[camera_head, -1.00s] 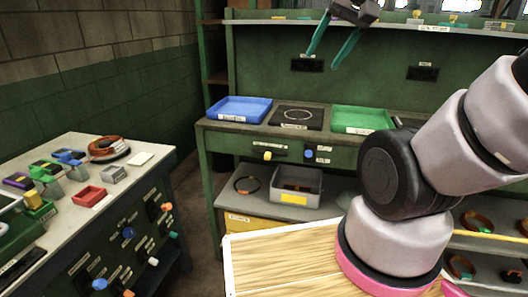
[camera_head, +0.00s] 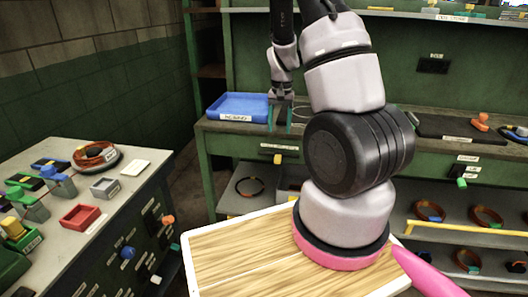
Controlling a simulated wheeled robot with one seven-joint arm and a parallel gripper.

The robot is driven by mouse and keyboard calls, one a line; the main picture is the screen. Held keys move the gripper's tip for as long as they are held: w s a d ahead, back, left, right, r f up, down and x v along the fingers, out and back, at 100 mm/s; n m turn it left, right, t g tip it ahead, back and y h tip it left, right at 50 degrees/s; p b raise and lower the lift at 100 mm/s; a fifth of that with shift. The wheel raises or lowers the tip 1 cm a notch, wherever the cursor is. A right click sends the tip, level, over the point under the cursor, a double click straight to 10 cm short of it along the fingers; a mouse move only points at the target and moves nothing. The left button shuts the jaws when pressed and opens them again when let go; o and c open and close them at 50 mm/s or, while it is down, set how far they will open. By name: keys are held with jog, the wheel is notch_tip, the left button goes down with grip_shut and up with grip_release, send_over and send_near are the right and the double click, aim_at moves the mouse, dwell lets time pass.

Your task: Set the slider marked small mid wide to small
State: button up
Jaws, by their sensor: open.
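I cannot read which control is marked small mid wide. A yellow knob (camera_head: 278,159) shows on the front of the green bench, beside a small white label, and a green knob (camera_head: 461,182) shows farther right. Orange (camera_head: 168,219) and blue (camera_head: 127,253) knobs stick out of the left cabinet's front. My gripper (camera_head: 281,121) points down with its teal fingers apart and nothing seen between them. In the picture it is just above the yellow knob, by the right end of the blue tray. My arm hides the middle of the bench front.
The blue tray (camera_head: 238,119) sits on the bench's left end. A dark mat and an orange-handled item (camera_head: 480,122) are at the right. The left cabinet top holds a red box (camera_head: 81,217), a grey box (camera_head: 105,188) and an orange coil (camera_head: 96,155). Shelves below hold several rings.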

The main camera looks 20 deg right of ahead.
aim_at(278, 157)
jog(key=f, duration=1.2)
jog(key=shift+w+f, duration=0.2)
jog(key=shift+w, duration=0.1)
grip_shut()
dwell(0.9)
